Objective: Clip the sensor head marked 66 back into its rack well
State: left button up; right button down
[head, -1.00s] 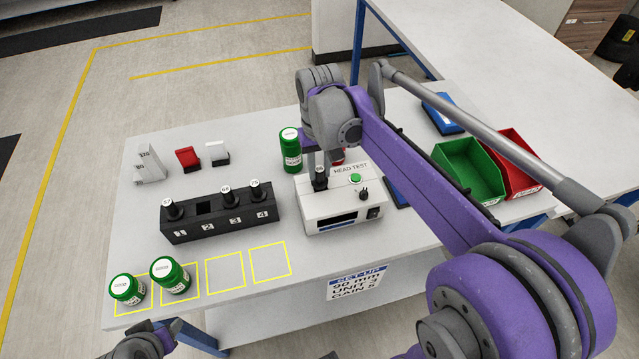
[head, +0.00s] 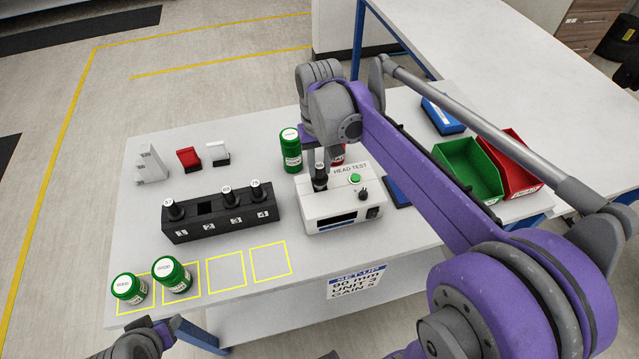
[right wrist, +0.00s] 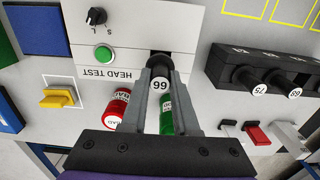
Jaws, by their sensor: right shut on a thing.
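The black sensor head marked 66 (right wrist: 159,82) stands in the socket of the white HEAD TEST box (head: 338,208); it also shows in the head view (head: 320,183). My right gripper (right wrist: 161,75) is shut on it, one finger on each side. The black rack (head: 222,222) is left of the box. Its wells 1, 3 and 4 hold other black heads, and well 2 (head: 204,207) is empty. In the right wrist view one rack head (right wrist: 258,88) reads 75. Of my left arm only a link shows at the bottom left; its gripper is out of view.
Two green jars (head: 173,276) stand on yellow squares in front of the rack. Another green jar (head: 290,150) and a red jar (right wrist: 118,105) stand behind the box. Red (head: 188,158) and white blocks lie behind the rack. Green (head: 468,172) and red bins stand right.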

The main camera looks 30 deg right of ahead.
jog(key=shift+r+p, duration=1.3)
jog(key=shift+r, duration=1.65)
pick_arm(q)
jog(key=r, duration=0.1)
jog(key=w+r, duration=0.1)
jog(key=r, duration=0.1)
jog(key=w+r, duration=0.1)
jog(key=shift+r, duration=0.15)
pick_arm(e)
jog(key=shift+a, duration=0.1)
